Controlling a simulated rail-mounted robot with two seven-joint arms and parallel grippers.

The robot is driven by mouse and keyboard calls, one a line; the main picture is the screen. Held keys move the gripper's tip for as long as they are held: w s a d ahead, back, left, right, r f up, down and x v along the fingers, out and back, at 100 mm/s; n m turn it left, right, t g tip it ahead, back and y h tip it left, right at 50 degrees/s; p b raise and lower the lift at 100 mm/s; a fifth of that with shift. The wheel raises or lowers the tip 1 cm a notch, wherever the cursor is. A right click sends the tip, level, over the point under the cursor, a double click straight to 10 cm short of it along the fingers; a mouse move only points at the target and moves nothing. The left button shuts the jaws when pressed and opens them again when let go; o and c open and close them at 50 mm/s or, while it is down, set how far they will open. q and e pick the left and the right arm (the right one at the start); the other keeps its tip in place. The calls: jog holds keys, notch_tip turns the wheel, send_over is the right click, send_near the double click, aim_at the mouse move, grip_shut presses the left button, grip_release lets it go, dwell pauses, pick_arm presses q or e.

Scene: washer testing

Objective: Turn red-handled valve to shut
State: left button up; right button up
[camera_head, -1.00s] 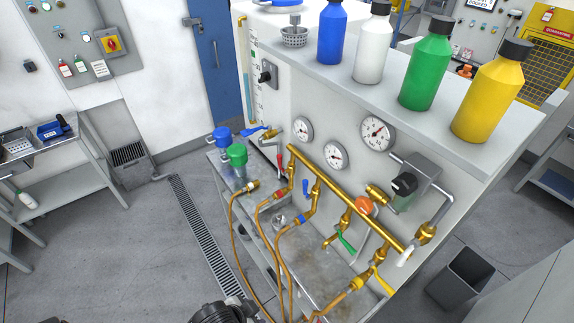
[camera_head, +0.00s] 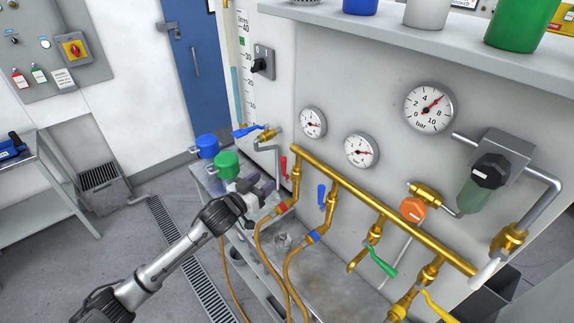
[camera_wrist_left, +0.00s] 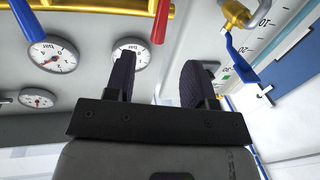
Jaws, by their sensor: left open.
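The red handle (camera_head: 283,167) hangs down from the left end of the brass manifold in the head view. It also shows at the top of the left wrist view (camera_wrist_left: 161,22), beyond the tips of my fingers. My left gripper (camera_head: 262,185) is open and empty, just left of and below the red handle in the head view. In the left wrist view its two dark fingers (camera_wrist_left: 158,72) stand wide apart, and nothing is between them. They look apart from the handle. My right gripper is not in view.
A blue-handled valve (camera_head: 321,195) hangs right of the red one; a green handle (camera_head: 382,262) and a yellow handle (camera_head: 438,306) are further right. A blue lever (camera_head: 248,130) is at upper left. Hoses (camera_head: 262,245) hang below the brass manifold (camera_head: 385,212). Gauges sit above.

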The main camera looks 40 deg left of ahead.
pick_arm(q)
send_over(287, 178)
jog(key=shift+w+a+p, duration=0.1)
jog(key=shift+p, duration=0.2)
dwell(0.4)
grip_shut()
dwell(0.4)
